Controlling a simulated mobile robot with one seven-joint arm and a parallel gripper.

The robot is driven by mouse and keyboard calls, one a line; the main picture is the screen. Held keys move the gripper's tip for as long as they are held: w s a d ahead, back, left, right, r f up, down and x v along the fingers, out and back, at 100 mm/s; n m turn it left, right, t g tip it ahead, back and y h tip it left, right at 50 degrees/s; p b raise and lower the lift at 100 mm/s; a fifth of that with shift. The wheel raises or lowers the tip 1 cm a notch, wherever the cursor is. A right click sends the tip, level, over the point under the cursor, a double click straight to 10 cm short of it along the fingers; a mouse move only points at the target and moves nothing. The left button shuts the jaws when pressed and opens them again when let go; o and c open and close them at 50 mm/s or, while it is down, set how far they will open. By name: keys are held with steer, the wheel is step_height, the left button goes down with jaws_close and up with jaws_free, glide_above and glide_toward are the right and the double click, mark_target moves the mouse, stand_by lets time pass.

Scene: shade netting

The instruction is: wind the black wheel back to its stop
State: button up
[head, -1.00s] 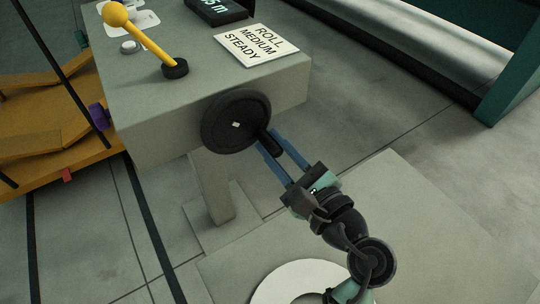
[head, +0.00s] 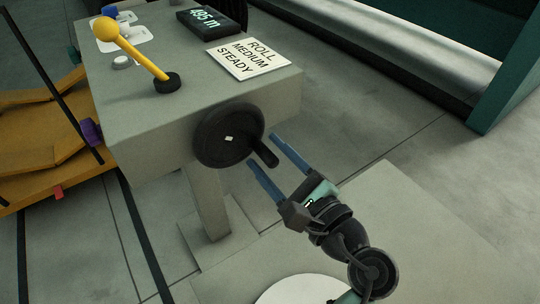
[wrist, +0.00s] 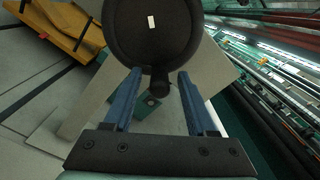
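The black wheel (head: 229,136) is mounted on the front face of the grey console, with a small white mark at its hub. Its black handle (head: 264,152) sticks out from the rim at the lower right. In the wrist view the wheel (wrist: 152,45) fills the top middle and the handle (wrist: 160,84) points toward me from its lower edge. My gripper (head: 269,156) is open, its blue fingers spread on either side of the handle's end. In the wrist view the fingers (wrist: 155,92) show clear gaps to the handle on both sides. Nothing is held.
On the console top (head: 128,95) are a yellow lever (head: 145,52), a card reading "ROLL MEDIUM STEADY" (head: 248,57) and a black display reading 495 m (head: 213,18). Floor to the right is clear.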

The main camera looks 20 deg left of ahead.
steer(key=shift+d, duration=0.1)
steer(key=p+v, duration=0.1)
steer(key=v, duration=1.1)
steer(key=shift+s+d, duration=0.25)
steer(key=shift+s, duration=0.1)
